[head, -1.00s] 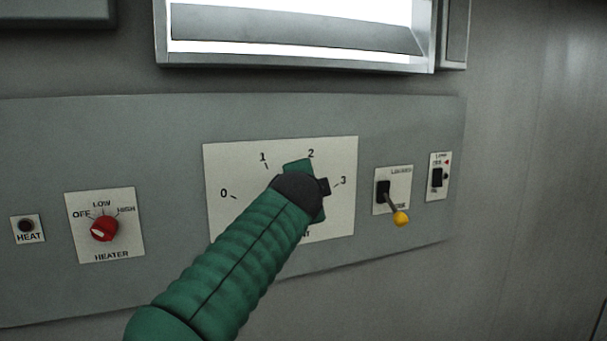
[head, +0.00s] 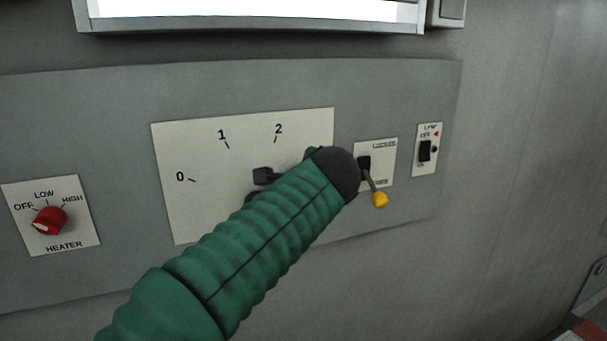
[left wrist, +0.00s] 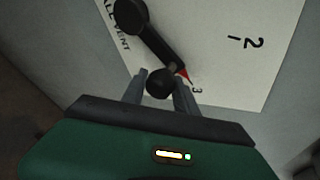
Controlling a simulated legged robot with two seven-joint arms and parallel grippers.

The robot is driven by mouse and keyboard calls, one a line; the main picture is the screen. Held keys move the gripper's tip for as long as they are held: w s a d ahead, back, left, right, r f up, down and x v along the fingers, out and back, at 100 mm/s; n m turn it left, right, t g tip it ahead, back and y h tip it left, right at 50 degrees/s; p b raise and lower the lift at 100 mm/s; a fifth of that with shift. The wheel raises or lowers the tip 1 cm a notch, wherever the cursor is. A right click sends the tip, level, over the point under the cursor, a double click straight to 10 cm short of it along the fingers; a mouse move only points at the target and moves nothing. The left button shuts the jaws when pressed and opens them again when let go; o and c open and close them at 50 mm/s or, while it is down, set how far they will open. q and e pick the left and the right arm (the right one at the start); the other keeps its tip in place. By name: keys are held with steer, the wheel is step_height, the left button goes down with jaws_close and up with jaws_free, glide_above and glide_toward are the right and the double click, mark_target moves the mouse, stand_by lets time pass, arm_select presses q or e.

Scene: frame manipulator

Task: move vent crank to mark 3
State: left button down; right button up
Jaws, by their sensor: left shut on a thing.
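The vent crank (left wrist: 160,45) is a black arm on a round hub in the left wrist view. Its knob (left wrist: 159,82) sits between the fingertips of my left gripper (left wrist: 160,88), which is shut on it. A red pointer (left wrist: 183,76) beside the knob lies close to the numeral 3 (left wrist: 197,90); the tick there is not clear. In the head view the dial plate (head: 190,215) shows 0, 1 and 2, and part of the crank (head: 263,176) shows. My left arm hides mark 3 and the fingers there. My right gripper is not in view.
A lever switch with a yellow tip (head: 379,200) is just right of my left wrist, close in the picture. A rocker switch (head: 425,151) is farther right. The red heater knob (head: 49,221) is at the left. A bright window (head: 250,10) is above the panel.

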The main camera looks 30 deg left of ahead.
arm_select(q)
steer(key=shift+w+d+f+g, duration=0.1)
steer(key=shift+d+f+g, duration=0.05)
steer(key=shift+g, duration=0.15)
steer(key=shift+f+m, duration=0.1)
steer(key=shift+m, duration=0.2)
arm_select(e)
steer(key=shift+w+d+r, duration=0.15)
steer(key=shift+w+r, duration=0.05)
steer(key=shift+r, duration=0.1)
arm_select(q)
steer(key=shift+f, duration=0.1)
steer(key=c, duration=1.3)
jaws_free()
steer(key=shift+o, duration=1.7)
steer(key=shift+w, duration=0.2)
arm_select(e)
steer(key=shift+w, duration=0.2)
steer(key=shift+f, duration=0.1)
